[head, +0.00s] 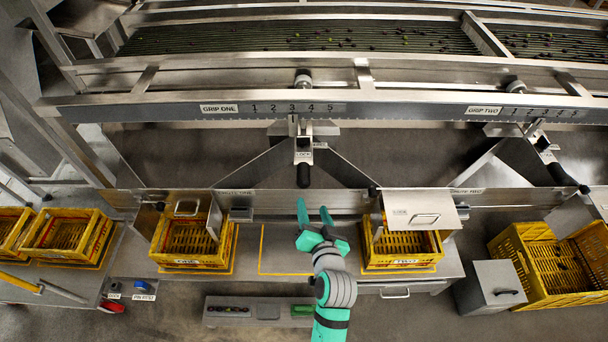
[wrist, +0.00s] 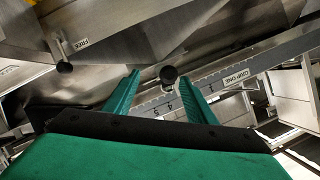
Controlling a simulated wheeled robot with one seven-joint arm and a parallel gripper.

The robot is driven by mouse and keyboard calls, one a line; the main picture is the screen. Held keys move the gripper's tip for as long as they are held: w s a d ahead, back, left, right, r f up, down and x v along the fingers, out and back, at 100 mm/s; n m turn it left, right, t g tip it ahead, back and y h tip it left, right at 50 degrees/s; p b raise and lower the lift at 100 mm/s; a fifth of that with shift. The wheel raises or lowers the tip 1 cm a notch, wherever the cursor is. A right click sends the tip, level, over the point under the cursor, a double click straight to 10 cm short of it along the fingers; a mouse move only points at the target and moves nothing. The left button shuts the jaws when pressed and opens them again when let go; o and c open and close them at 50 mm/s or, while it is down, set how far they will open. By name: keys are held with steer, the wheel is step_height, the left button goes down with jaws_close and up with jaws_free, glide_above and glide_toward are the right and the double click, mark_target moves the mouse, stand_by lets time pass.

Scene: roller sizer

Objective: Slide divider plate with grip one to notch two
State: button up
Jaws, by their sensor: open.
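The GRIP ONE scale bar (head: 180,112) carries numbers 1 to 5 and also shows in the wrist view (wrist: 215,80). Grip one (head: 303,175), a black handle, hangs below the bar, in line with about number 3. A small LOCK label (head: 303,153) sits above it. In the wrist view a round black knob end (wrist: 169,75) shows between the fingers, apparently this grip. Slanted metal plates flank the grip; which is the divider plate is unclear. My gripper (head: 314,209) is open and empty, below and slightly right of the grip, apart from it; its green fingers show in the wrist view (wrist: 160,82).
Grip two (head: 563,175) hangs at the right under its own scale. Yellow crates stand below the chutes, one left (head: 160,238) and one right (head: 437,240) of my arm. A metal flap (head: 420,212) covers part of the right one. A yellow-outlined space between them is empty.

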mark_target(305, 175)
steer(key=shift+y, duration=0.4)
steer(key=w, duration=0.4)
steer(key=w+a, duration=0.1)
steer(key=w, duration=0.3)
steer(key=w+a, duration=0.1)
steer(key=w, duration=0.4)
steer(key=shift+w+a+f, duration=0.1)
steer(key=shift+a+f, duration=0.15)
steer(key=shift+f, duration=0.05)
jaws_close()
steer(key=shift+d, duration=0.1)
